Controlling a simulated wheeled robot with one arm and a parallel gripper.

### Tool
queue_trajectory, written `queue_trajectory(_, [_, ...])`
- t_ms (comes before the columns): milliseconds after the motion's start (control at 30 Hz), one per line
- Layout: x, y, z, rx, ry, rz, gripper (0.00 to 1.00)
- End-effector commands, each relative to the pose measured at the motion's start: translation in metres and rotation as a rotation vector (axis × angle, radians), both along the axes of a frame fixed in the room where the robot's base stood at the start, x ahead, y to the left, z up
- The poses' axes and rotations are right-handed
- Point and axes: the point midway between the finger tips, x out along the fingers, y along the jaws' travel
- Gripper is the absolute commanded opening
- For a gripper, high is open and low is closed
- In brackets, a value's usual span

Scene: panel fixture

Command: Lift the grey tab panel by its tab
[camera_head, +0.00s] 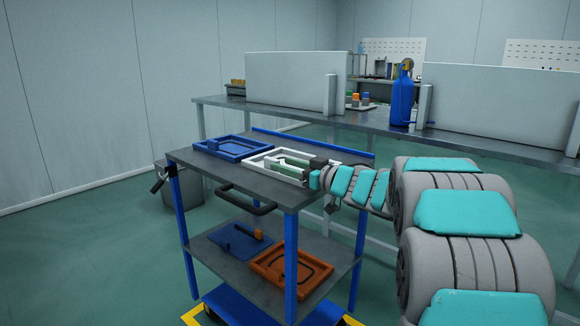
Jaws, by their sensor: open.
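A white frame (256,155) lies on the right part of the cart's top shelf. A grey-green panel (284,170) shows inside it, partly hidden; I cannot make out its tab clearly. My gripper (298,163) reaches in from the right, low over the right half of the frame.
A blue tray (232,158) lies left of the white frame. The cart's top shelf (220,176) has a raised blue rail behind. Below lie a blue panel (229,240) and an orange tray (262,262). A long bench (300,115) with a blue bottle (402,100) stands behind.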

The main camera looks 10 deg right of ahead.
Motion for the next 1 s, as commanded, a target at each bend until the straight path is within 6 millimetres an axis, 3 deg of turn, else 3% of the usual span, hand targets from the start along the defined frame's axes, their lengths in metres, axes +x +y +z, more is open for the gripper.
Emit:
queue_trajectory(200, [0.018,0.014,0.001,0.0,-0.004,0.003,0.55])
queue_trajectory(467, [0.02,0.014,0.001,0.0,-0.003,0.0,0.54])
queue_trajectory(933, [0.019,0.014,0.0,0.0,-0.002,0.0,0.01])
queue_trajectory(1000, [0.019,0.014,0.001,0.0,-0.002,0.0,0.0])
